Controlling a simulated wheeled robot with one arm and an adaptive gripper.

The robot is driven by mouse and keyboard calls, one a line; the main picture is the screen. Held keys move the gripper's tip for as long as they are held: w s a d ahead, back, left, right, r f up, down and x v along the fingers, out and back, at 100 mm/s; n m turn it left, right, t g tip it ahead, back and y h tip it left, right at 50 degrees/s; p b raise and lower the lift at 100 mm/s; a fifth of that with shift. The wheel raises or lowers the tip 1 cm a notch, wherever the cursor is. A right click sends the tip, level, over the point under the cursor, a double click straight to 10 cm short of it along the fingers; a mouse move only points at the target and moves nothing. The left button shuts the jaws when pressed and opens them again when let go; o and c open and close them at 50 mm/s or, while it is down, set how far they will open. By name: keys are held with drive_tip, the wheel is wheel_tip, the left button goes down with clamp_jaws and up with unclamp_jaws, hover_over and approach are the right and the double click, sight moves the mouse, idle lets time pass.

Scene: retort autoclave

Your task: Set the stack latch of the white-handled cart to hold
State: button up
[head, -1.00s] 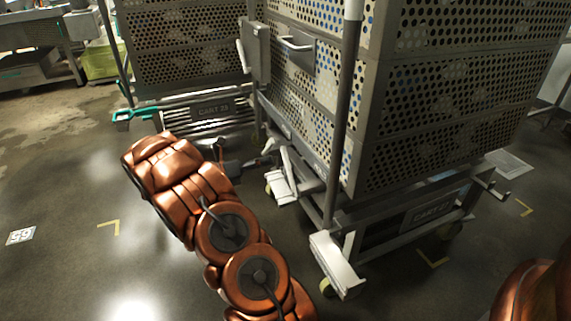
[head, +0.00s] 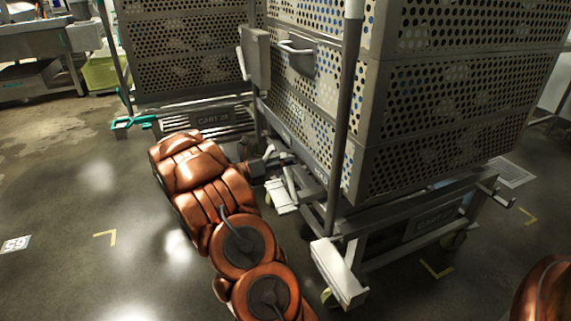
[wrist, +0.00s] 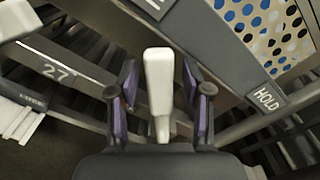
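The white-handled cart (head: 350,190) stands in front of me, its post with a white grip (head: 353,9) rising at the near corner. In the wrist view, a white latch lever (wrist: 159,82) stands between the two purple-padded fingers of my gripper (wrist: 160,95). The fingers are open, with a gap on each side of the lever. A HOLD label (wrist: 267,98) is on the cart frame to the right of the lever. In the head view, my gripper (head: 277,160) is at the cart's lower left side, and the lever is not clear there.
Perforated baskets (head: 450,120) are stacked on the cart. A white pedal-like plate (head: 338,275) juts out low at the near corner. Open floor (head: 90,200) lies to the left.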

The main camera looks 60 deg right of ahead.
clamp_jaws()
idle(0.3)
drive_tip(key=shift+r, duration=0.1)
